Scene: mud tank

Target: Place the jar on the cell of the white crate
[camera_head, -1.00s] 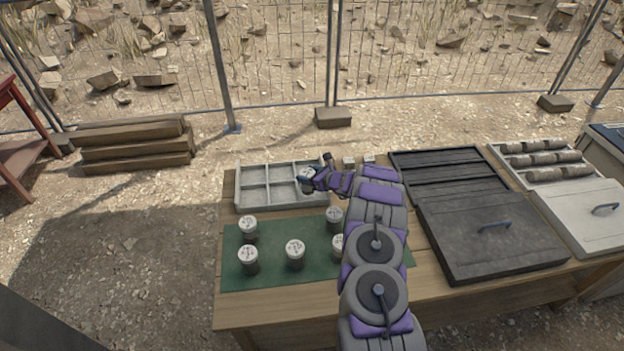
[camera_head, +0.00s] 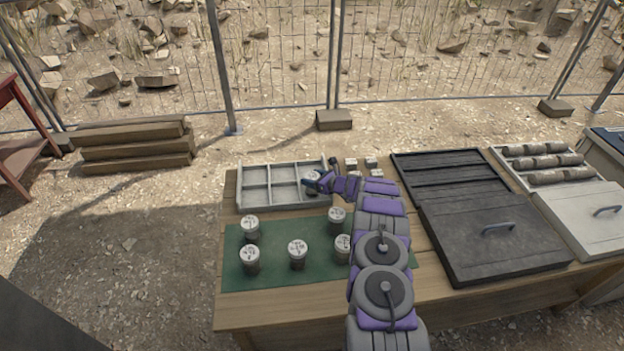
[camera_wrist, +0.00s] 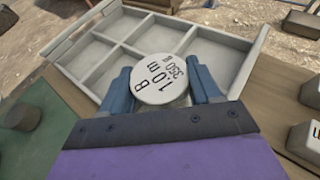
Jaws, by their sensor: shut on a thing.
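The white crate (camera_head: 239,185) lies at the back left of the table, with open cells in two rows. My gripper (camera_head: 316,181) is over the crate's right-hand column of cells. It is shut on a jar (camera_wrist: 160,78) with a white lid marked "B 1.0 m 350 g". In the wrist view the jar is upright between the blue fingers of my gripper (camera_wrist: 163,88), at the near side of the crate (camera_wrist: 75,82). The jar's lower part is hidden by the gripper, so I cannot tell whether it touches the crate floor. The other visible cells are empty.
Several similar jars (camera_head: 297,250) stand on a green mat (camera_head: 270,278) in front of the crate. Small white-topped blocks (camera_head: 351,164) stand right of the crate. A black case (camera_head: 495,235) and a white case with rolls (camera_head: 585,215) are farther right.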

